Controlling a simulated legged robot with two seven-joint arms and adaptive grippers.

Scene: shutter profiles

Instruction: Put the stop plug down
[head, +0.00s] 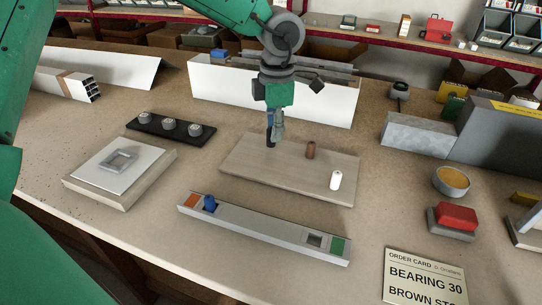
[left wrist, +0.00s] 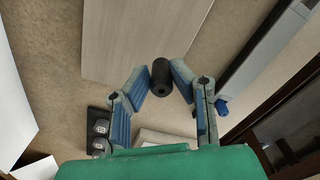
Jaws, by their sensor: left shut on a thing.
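My left gripper (head: 275,132) is shut on a black stop plug (left wrist: 160,77), a short dark cylinder with a small hole in its end. The two blue fingertips (left wrist: 162,76) pinch it in the left wrist view. In the head view the gripper points down at the back left part of the wooden board (head: 240,168); I cannot tell whether the plug touches the board. A brown plug (head: 310,150) and a white plug (head: 336,180) stand on the board to the right. My right gripper is not in view.
A grey rail (head: 265,227) with orange and green ends and a blue piece (head: 210,203) lies in front. A black strip with grey knobs (head: 170,129) and a plate on a block (head: 120,175) are left. An order card (head: 425,277) and red button (head: 456,217) are right.

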